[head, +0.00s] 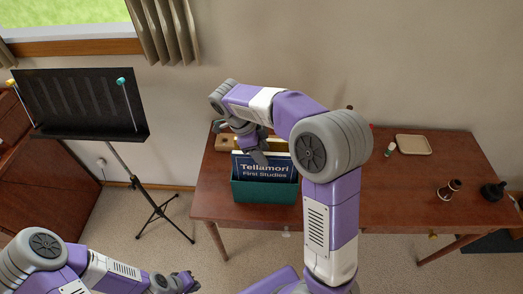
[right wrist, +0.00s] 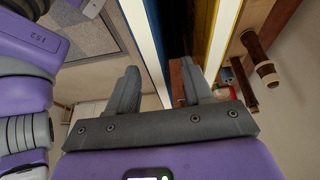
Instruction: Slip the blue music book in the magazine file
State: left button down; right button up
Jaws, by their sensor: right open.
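The teal magazine file (head: 264,192) stands on the wooden table. The blue music book (head: 265,168), titled "Tellamori First Studies", stands upright in it behind the front wall. Its lower part is hidden by that wall. My right gripper (head: 252,148) is at the book's top edge, with its fingers apart. In the right wrist view, its open fingers (right wrist: 158,88) are below white page edges with blue and yellow covers. I cannot tell whether they touch the book. My left gripper (head: 183,284) is low at the bottom edge, away from the table, its jaws too small to read.
A yellowish book or board (head: 276,145) shows behind the blue book. A beige tray (head: 413,145), a small bottle (head: 390,149), a brown cup-like object (head: 449,189) and a black object (head: 493,191) are on the table's right. A black music stand (head: 80,105) is at left.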

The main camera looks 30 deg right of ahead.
jog(key=p+v, duration=0.2)
jog(key=v, duration=0.5)
jog(key=shift+w+r, duration=0.1)
jog(key=shift+r, duration=0.2)
dwell(0.4)
